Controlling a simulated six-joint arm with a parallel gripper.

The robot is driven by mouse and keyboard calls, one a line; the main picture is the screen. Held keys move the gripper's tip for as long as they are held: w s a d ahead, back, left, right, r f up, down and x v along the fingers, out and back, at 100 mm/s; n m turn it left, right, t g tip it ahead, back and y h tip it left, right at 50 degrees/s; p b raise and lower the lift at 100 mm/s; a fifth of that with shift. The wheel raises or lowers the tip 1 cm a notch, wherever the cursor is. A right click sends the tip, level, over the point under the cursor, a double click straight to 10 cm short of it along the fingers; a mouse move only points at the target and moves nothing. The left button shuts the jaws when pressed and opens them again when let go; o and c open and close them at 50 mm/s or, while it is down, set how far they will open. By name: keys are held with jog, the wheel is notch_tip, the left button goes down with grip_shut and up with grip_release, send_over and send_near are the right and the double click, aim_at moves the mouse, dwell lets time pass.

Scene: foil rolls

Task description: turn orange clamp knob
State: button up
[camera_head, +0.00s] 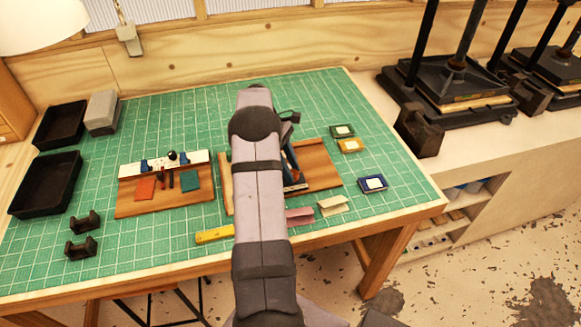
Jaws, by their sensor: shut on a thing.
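My arm (257,185) runs up through the middle of the picture over the table. My gripper (291,119) is mostly hidden behind it; only a dark part shows just right of the upper arm joint. Its fingertips, and the thing they are shut on, are hidden. Below that dark part, a wooden board (318,178) sticks out on both sides of my arm, with dark and blue slanted parts (292,170) on it, partly covered. I cannot make out an orange clamp knob; it may be behind my arm.
A second board (150,204) with a white bar and coloured pieces lies left. Black trays (46,187) stand far left. Small foil-like pads (372,184) lie right, a yellow block (214,235) in front. Black presses (455,85) stand on the right bench.

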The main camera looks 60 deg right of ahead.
jog(key=shift+d+m+y, duration=0.1)
jog(key=shift+m+y, duration=0.4)
jog(key=shift+m, duration=0.8)
jog(key=o, duration=1)
jog(key=shift+w+r, duration=0.3)
jog(key=shift+r, duration=0.25)
jog(key=shift+b+v, duration=0.85)
jog(key=shift+v, duration=2.2)
